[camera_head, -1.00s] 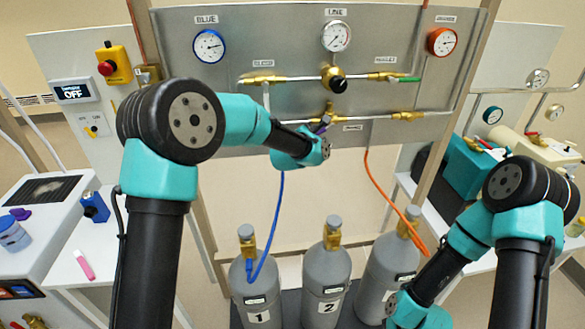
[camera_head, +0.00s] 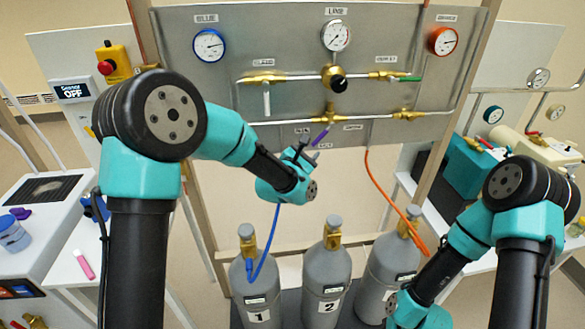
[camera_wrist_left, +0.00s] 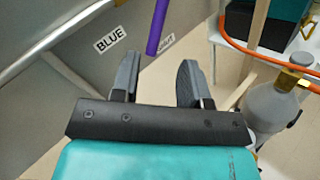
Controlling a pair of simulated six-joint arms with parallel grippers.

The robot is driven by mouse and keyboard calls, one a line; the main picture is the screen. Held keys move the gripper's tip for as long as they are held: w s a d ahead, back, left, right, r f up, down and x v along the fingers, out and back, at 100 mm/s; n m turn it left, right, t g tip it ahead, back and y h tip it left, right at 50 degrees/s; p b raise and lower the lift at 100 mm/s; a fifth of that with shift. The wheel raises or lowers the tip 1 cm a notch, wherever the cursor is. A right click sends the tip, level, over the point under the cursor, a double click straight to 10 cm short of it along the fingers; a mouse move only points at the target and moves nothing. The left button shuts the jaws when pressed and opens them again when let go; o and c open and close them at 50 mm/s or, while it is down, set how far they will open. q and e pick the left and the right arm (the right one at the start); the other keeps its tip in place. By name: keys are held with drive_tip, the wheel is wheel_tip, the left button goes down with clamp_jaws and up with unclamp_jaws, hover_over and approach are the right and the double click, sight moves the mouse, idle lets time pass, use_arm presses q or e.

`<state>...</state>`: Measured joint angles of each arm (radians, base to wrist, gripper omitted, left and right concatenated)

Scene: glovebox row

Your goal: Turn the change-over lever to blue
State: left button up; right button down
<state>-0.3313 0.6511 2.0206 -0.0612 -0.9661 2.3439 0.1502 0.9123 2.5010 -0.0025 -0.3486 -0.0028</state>
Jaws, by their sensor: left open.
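The change-over lever (camera_head: 320,136) is a purple handle on the grey panel (camera_head: 390,135), under the lower brass valve. It slants down and to the left, its free end between the small labels. In the left wrist view the lever (camera_wrist_left: 158,25) hangs between the BLUE label (camera_wrist_left: 110,39) and another label it partly covers. My left gripper (camera_head: 298,152) is just below and left of the lever in the head view. In the wrist view its fingers (camera_wrist_left: 158,70) are open and empty, the lever's end just beyond the gap. My right gripper is out of view.
Blue (camera_head: 209,46), line (camera_head: 336,35) and orange (camera_head: 442,41) gauges sit above on the panel. A blue hose (camera_head: 272,235) and an orange hose (camera_head: 385,190) run down to grey cylinders (camera_head: 325,285). A white handle (camera_head: 266,103) hangs at the left valve.

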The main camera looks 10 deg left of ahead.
use_arm(q)
drive_tip(key=v, duration=0.9)
